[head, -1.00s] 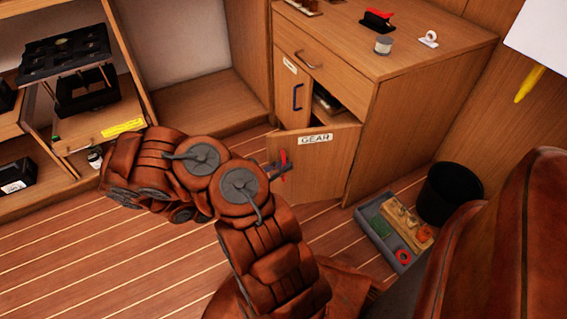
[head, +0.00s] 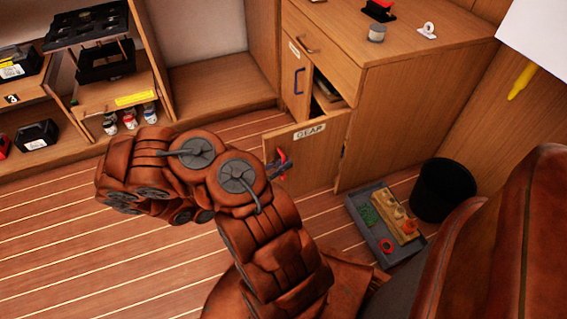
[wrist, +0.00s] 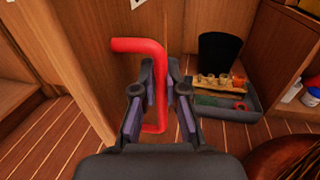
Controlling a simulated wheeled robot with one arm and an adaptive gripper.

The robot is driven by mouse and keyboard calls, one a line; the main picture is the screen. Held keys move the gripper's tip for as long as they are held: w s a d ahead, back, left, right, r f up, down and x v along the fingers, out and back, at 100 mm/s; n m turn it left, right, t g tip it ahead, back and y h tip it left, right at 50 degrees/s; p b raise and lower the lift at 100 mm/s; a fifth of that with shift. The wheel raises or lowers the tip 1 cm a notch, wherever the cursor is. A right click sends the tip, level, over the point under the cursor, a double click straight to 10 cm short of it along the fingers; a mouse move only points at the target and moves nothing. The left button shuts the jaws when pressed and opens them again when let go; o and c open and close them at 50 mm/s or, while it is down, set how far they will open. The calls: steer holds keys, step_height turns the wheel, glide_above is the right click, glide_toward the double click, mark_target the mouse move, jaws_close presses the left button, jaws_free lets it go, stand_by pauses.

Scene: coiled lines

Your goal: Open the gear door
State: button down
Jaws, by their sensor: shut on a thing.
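The gear door (head: 322,160), a wooden panel with a white GEAR label (head: 310,131), stands ajar from the cabinet, and part of the dark inside shows above it. Its red handle (head: 282,156) is mostly hidden by my arm in the head view. In the wrist view the red bent handle (wrist: 140,45) stands in front of the door panel (wrist: 100,85). My gripper (wrist: 163,90) is shut on the handle's upright bar, with a finger on each side. It also shows small in the head view (head: 279,166).
A grey tray (head: 367,233) with small items and a black bin (head: 443,190) stand on the floor right of the door. A neighbouring door has a blue handle (head: 299,81). Open shelves (head: 120,105) stand at left. Striped floor (head: 100,240) is clear at lower left.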

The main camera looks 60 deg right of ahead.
steer(key=shift+s, duration=0.2)
steer(key=c, duration=1.5)
jaws_free()
steer(key=shift+w, duration=0.1)
steer(key=shift+w+a, duration=0.1)
steer(key=v, duration=1.2)
